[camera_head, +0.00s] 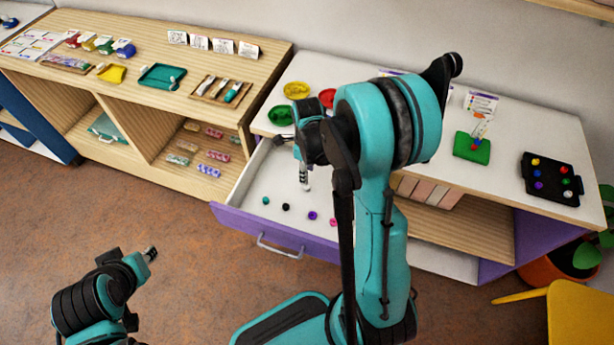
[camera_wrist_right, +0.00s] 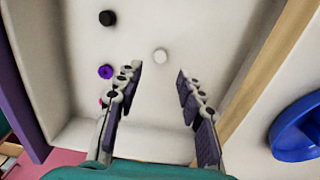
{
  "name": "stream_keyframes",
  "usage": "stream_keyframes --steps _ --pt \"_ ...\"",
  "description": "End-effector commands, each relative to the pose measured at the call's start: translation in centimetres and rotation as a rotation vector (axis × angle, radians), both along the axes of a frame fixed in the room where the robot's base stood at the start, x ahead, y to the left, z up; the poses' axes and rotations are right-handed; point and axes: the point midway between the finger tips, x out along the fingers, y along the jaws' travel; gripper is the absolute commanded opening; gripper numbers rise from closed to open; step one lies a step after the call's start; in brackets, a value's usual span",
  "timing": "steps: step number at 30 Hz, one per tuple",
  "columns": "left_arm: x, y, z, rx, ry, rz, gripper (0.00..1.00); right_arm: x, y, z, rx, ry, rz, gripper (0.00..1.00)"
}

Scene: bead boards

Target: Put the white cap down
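The white cap (camera_wrist_right: 160,55) shows in the right wrist view, on the pale floor of the open drawer (camera_wrist_right: 75,45). It lies beyond my right fingertips, in line with the gap between them, and no finger touches it. My right gripper (camera_wrist_right: 159,72) is open and empty, its two fingers well apart. In the head view my right gripper (camera_head: 304,184) points down into the drawer (camera_head: 250,225); I cannot make out the white cap there. My left gripper (camera_head: 150,253) is low at the left, away from the furniture; its fingers are too small to read.
A black cap (camera_wrist_right: 107,18) and a purple cap (camera_wrist_right: 105,72) lie left of the white one; a pink one is partly hidden by a finger. A teal cap (camera_head: 265,201) is also in the drawer. A blue dish (camera_wrist_right: 297,128) stands beyond the drawer's wooden side (camera_wrist_right: 262,75).

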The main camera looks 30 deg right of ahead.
Motion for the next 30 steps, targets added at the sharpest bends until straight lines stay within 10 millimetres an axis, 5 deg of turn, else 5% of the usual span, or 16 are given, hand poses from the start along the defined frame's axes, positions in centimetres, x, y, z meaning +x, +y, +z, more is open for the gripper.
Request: stream_keyframes --steps 3,10,14,24,30 --pt "0.0 0.0 1.2 0.0 0.0 0.0 0.31 0.0 0.0 2.7 0.0 0.0 0.0 0.38" --pt "0.0 0.0 1.8 0.0 0.0 0.0 0.31 0.0 0.1 4.9 -0.001 -0.005 0.019 0.38" --pt "0.0 0.0 1.8 0.0 0.0 0.0 0.31 -0.6 1.1 6.9 -0.015 -0.048 0.192 0.38" --pt "0.0 0.0 1.8 0.0 0.0 0.0 0.31 -5.6 6.7 15.3 -0.249 -0.267 1.292 0.38" --pt "0.0 0.0 1.8 0.0 0.0 0.0 0.31 -9.2 9.3 17.5 -0.501 -0.314 1.908 0.38"
